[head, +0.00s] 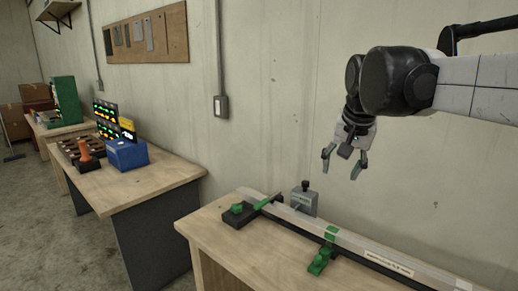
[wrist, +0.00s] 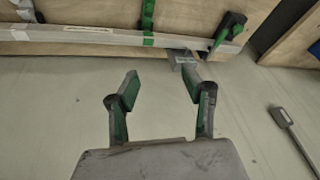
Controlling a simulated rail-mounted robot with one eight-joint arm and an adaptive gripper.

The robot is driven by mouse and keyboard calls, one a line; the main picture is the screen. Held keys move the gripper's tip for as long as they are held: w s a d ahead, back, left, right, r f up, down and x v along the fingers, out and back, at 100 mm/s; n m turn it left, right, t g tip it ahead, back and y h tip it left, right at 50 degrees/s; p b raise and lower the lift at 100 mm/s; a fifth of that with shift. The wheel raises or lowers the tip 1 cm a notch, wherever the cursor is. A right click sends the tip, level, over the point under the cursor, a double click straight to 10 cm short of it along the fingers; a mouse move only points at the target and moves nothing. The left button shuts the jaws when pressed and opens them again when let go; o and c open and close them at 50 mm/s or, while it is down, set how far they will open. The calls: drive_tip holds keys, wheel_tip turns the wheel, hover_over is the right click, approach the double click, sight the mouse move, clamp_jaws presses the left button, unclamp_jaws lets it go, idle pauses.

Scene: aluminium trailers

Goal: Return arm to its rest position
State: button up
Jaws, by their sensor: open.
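My gripper (head: 343,165) hangs from my arm at the upper right of the head view. Its fingers are spread with nothing between them, and it is above the near workbench, apart from everything on it. In the wrist view my gripper (wrist: 160,88) shows two separated dark and green fingers, with the wall behind and the bench edge at the top. On the near workbench (head: 215,238) lies a long metal profile (head: 350,240) with green clamps (head: 320,260) along it. A grey block with a black knob (head: 304,198) stands at the profile's rear side.
A second workbench (head: 150,185) at the left holds a blue bin (head: 126,154), an orange object (head: 84,150) and lit panels. A wall switch box (head: 220,106) and a tool board (head: 147,36) are on the wall. The air around my gripper is free.

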drive_tip(key=s+f+n+t, duration=0.1)
drive_tip(key=s+f+n, duration=0.1)
drive_tip(key=s+f, duration=0.6)
drive_tip(key=s+f+n+t, duration=0.1)
drive_tip(key=s+f, duration=0.8)
drive_tip(key=s, duration=0.5)
drive_tip(key=shift+s+d+n+t, duration=0.25)
drive_tip(key=shift+s+n+t, duration=0.05)
drive_tip(key=shift+s+n, duration=0.1)
drive_tip(key=shift+f, duration=0.1)
